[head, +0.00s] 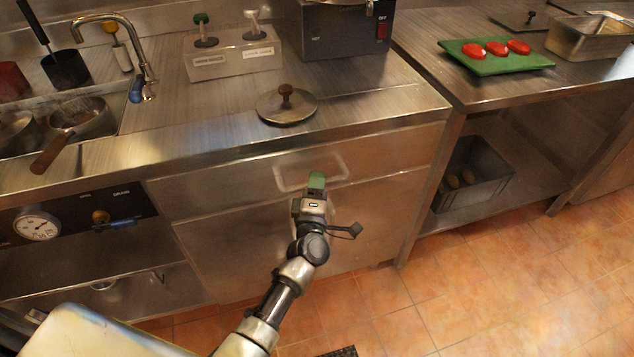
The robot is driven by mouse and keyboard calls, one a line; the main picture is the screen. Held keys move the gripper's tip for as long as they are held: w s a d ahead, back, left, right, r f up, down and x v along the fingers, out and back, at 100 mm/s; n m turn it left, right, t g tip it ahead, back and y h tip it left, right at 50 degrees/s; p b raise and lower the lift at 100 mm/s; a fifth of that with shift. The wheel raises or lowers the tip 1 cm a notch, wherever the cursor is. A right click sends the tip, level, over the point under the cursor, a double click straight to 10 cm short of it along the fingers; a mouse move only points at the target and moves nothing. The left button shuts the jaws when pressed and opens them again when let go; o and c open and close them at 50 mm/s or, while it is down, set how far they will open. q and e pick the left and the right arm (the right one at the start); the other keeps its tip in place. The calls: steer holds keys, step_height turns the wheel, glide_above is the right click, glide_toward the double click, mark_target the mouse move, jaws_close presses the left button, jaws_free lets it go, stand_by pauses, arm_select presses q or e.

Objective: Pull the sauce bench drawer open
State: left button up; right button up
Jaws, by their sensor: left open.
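The sauce bench drawer (225,190) is a wide steel front below the bench top, and it looks closed. Its handle (338,160) is a pale rounded outline on the right half of the front. My left gripper (317,177) has green fingertips and is at the lower edge of the handle, overlapping it in the picture. It is open, and I cannot tell whether it touches the handle. The gripper hides a small part of the drawer front and the handle's lower edge. My right gripper is not in view.
A round lid with a knob (287,106) lies on the bench top above the drawer. A two-pump sauce holder (233,60) stands behind it. A green board (495,58) with red slices is on the right counter. Tiled floor (470,290) is clear at the right.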

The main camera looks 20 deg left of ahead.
arm_select(q)
steer(key=shift+w, duration=0.35)
jaws_close()
steer(key=shift+s, duration=0.1)
